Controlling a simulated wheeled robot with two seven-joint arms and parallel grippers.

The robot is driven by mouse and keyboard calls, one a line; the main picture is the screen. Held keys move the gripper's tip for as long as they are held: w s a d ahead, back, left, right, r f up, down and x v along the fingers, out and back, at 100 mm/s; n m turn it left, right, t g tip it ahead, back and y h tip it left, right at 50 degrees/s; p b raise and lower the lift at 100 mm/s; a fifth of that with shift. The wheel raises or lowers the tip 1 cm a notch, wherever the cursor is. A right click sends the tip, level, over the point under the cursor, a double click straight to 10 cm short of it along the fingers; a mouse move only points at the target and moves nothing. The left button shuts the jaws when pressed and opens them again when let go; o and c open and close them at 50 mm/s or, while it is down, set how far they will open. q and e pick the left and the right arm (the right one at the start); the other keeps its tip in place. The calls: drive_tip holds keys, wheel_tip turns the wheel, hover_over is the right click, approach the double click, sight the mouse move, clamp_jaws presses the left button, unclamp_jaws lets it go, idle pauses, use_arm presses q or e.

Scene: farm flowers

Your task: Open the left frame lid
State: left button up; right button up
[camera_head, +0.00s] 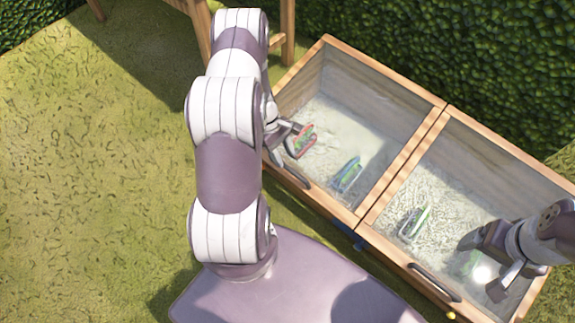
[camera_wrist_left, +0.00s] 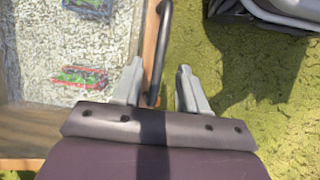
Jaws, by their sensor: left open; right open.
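The left frame lid is a glass pane in a wooden rim (camera_head: 375,66), lying closed over the left half of the wooden box. Its dark curved handle (camera_head: 290,172) is on the near front edge. My left gripper (camera_head: 285,137) is at that front edge, partly hidden by my arm. In the left wrist view my left gripper (camera_wrist_left: 160,85) is open, and the handle (camera_wrist_left: 162,45) shows between its two fingers; whether they are at the same depth, I cannot tell. My right gripper (camera_head: 500,283) is open over the right lid at its near right part.
The right lid has its own front handle (camera_head: 432,280). Under the glass are small items with red (camera_head: 303,140), blue (camera_head: 346,174) and green (camera_head: 415,222) edges. A hedge (camera_head: 480,50) stands behind the box. Wooden legs (camera_head: 287,30) stand behind it at left. Open grass (camera_head: 90,180) lies left.

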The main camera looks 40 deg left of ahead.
sight(289, 168)
use_arm(q)
drive_tip(key=b+x, duration=0.1)
drive_tip(key=x, duration=0.3)
drive_tip(key=shift+d+f+b, duration=0.1)
drive_tip(key=shift+f+b, duration=0.2)
use_arm(e)
wheel_tip(289, 168, down, 2)
drive_tip(key=shift+f, duration=0.2)
